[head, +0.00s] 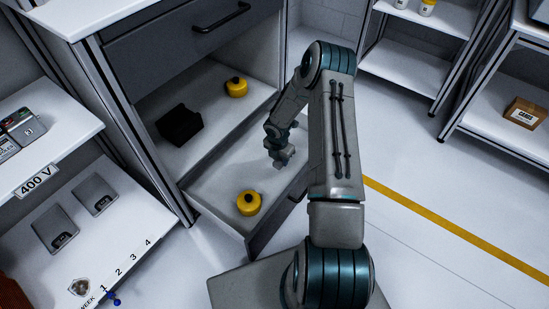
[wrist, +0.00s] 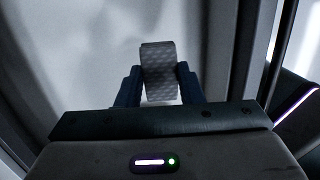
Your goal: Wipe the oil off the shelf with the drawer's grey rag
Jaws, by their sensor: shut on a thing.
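My gripper (head: 284,161) is low over the open drawer (head: 222,187) near its right side. In the wrist view my gripper (wrist: 160,90) is shut on the grey rag (wrist: 159,72), a narrow strip with a woven pattern between the two dark fingers. A pale surface lies beyond it; I cannot tell whether the rag touches it. In the head view the rag is too small to make out. A brownish patch (head: 80,287) lies on the lower left shelf (head: 140,270) beside the printed word "WEEK"; I cannot tell if it is oil.
A yellow round object (head: 249,202) is in the drawer's front. Another yellow one (head: 236,86) and a black block (head: 180,125) sit on the cabinet shelf behind. A closed drawer (head: 180,45) is above. Grey devices (head: 55,228) lie on the left shelf. Floor at right is clear.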

